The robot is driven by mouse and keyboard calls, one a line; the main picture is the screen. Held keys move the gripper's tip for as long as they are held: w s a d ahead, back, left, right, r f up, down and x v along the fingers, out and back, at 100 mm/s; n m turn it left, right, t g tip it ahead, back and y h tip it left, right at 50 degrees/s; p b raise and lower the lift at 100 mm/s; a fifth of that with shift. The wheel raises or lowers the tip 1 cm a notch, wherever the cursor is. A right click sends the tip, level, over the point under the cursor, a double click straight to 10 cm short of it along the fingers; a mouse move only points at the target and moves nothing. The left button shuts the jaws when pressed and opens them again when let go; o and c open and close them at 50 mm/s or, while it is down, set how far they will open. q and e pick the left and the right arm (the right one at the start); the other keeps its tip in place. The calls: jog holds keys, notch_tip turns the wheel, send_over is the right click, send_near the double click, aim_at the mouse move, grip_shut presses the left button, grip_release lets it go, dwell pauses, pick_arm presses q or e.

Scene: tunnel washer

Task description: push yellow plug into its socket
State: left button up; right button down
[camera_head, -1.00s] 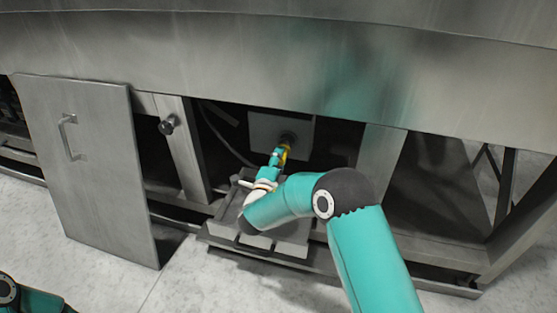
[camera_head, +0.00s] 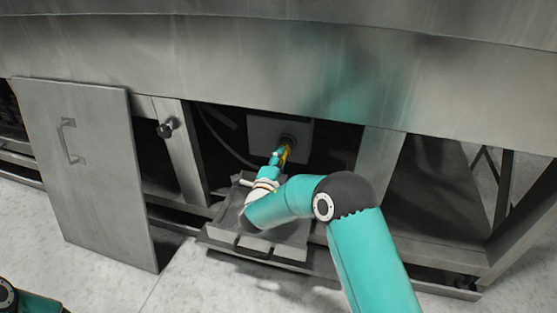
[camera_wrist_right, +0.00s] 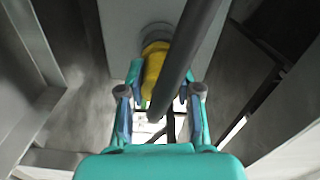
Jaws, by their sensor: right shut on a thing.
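The yellow plug (camera_wrist_right: 154,68) is at the dark round socket (camera_wrist_right: 156,32) on a grey box face in the right wrist view. In the head view the yellow plug (camera_head: 285,154) shows as a small yellow patch below the socket (camera_head: 289,139). My right gripper (camera_head: 279,157) is shut on the plug, and its fingers (camera_wrist_right: 155,75) stand on both sides of it in the wrist view. A thick dark cable crosses in front of the plug and hides part of it. I cannot tell how deep the plug sits. My left gripper is not in view.
The grey box (camera_head: 262,128) is in a dark opening under the steel machine. A metal tray-like block (camera_head: 291,240) lies below my right forearm. A loose panel with a handle (camera_head: 85,160) leans at the left. Steel posts (camera_head: 378,158) flank the opening.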

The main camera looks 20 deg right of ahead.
jog(key=c, duration=0.7)
grip_release()
jog(key=shift+s+a, duration=0.1)
jog(key=shift+s, duration=0.05)
jog(key=shift+p+v, duration=0.8)
jog(key=shift+v, duration=4.55)
